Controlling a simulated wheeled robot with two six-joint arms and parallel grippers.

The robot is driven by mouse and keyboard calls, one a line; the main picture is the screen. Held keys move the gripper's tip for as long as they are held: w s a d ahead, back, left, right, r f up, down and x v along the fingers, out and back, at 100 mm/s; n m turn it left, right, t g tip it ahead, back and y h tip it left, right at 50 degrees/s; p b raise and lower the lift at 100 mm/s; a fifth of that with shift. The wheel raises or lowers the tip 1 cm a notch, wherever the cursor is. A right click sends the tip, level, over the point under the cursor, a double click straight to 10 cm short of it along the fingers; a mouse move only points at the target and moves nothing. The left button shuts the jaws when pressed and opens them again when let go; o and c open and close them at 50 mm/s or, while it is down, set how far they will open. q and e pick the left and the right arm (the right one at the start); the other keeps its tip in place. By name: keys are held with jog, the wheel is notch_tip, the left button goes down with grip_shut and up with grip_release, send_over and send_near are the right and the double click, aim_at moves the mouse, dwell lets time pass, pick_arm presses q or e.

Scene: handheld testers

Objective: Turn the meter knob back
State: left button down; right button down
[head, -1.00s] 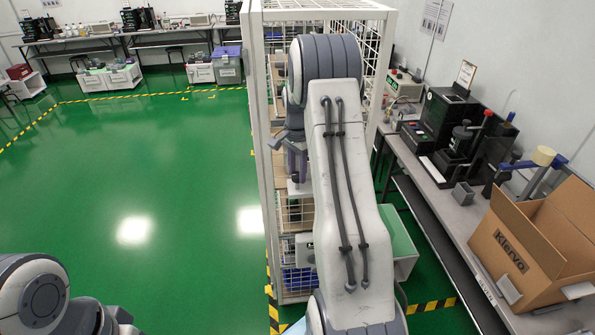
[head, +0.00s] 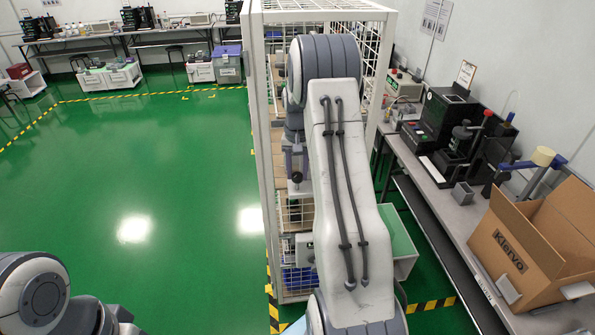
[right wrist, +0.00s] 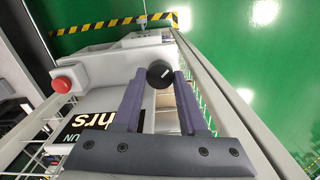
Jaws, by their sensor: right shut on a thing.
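The meter knob (right wrist: 158,75) is round and black with a short pale mark on its face. It shows in the right wrist view on a light grey meter housing (right wrist: 105,65). My right gripper (right wrist: 161,80) has its two purple-grey fingers on either side of the knob and is shut on it.
A white wire-mesh rack (head: 262,130) surrounds the work spot. A cardboard box (head: 515,250) stands on the right bench. The green floor at left is clear.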

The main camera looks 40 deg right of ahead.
aim_at(297, 174)
jog(key=n, duration=0.4)
jog(key=shift+n, duration=0.3)
jog(key=n, duration=0.4)
jog(key=shift+w+r, duration=0.1)
jog(key=shift+n, duration=0.3)
jog(key=shift+c, duration=2.2)
grip_release()
jog(key=shift+r, duration=0.3)
notch_tip(297, 174, up, 10)
jog(key=b, duration=0.2)
